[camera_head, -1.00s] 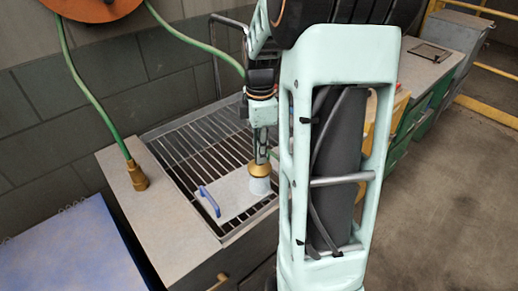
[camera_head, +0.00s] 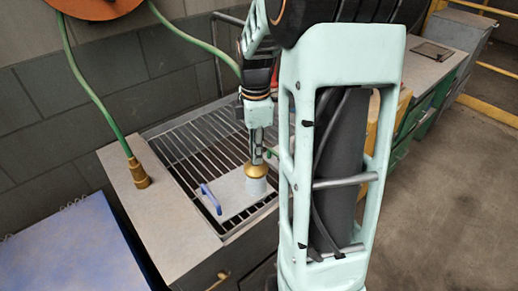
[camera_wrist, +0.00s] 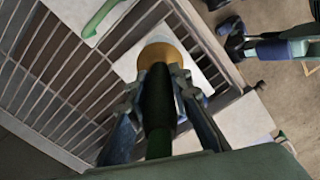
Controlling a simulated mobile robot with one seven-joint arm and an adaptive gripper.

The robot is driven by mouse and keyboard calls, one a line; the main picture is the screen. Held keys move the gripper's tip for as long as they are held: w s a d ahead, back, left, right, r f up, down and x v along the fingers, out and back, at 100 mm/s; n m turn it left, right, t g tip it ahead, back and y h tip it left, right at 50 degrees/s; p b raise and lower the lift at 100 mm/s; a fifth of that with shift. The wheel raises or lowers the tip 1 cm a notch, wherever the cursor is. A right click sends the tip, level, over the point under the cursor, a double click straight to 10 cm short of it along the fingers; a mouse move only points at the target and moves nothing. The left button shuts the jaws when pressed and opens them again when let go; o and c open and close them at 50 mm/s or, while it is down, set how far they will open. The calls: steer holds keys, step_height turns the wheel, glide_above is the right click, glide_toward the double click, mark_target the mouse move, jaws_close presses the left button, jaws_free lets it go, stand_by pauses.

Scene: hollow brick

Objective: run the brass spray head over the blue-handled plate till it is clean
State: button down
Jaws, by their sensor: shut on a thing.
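The blue-handled plate (camera_head: 232,200) lies flat on the sink grate, its blue handle (camera_head: 211,199) at the left end. The brass spray head (camera_head: 257,170) points down over the plate's right part, with a pale spray cone (camera_head: 257,187) under it. My gripper (camera_head: 257,146) is shut on the sprayer's body above the brass. In the wrist view, the brass head (camera_wrist: 165,53) hides part of a pale plate (camera_wrist: 196,70), and my fingers (camera_wrist: 158,100) close around the dark sprayer grip. I cannot make out dirt on the plate.
A green-handled plate (camera_wrist: 75,12) lies on the grate nearby, mostly hidden by my arm in the head view. A brass hose fitting (camera_head: 140,172) stands on the left counter (camera_head: 165,215). A green hose (camera_head: 98,105) hangs from the orange reel (camera_head: 100,5). A pipe rail stands behind the sink.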

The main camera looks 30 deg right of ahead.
steer(key=a, duration=0.6)
steer(key=shift+s, duration=0.4)
stand_by(0.8)
stand_by(0.7)
steer(key=w+a+p, duration=0.3)
steer(key=w+p, duration=0.2)
steer(key=w, duration=1)
steer(key=shift+w+a, duration=0.15)
steer(key=shift+w, duration=0.25)
stand_by(0.3)
steer(key=shift+s+a, duration=0.2)
steer(key=shift+a, duration=0.6)
steer(key=shift+w+r, duration=0.1)
